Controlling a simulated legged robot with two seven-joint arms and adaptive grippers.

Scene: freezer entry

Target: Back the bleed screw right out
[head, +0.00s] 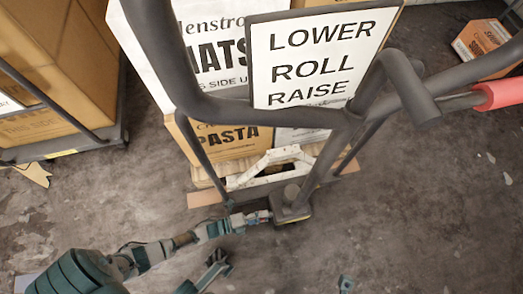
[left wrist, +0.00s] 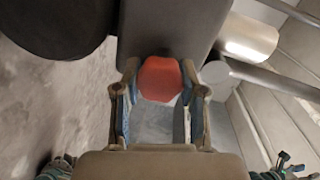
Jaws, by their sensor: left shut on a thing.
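The bleed screw has a red head (left wrist: 160,80), seen in the left wrist view at the side of a dark grey housing (left wrist: 172,25). My left gripper (left wrist: 160,95) is shut on the red head, one finger on each side. In the head view, my left arm reaches in low from the left. Its gripper (head: 262,216) meets the dark base (head: 291,208) of a pallet truck, and the screw is hidden there. I cannot make out my right gripper; small teal parts at the bottom edge are mine but unclear.
The truck's grey handle (head: 425,97) with a red grip (head: 499,94) rises over the base. A LOWER ROLL RAISE sign (head: 322,58) and a pasta box (head: 230,143) stand behind. A loaded cart (head: 70,144) is at left. The foreground floor is mostly clear.

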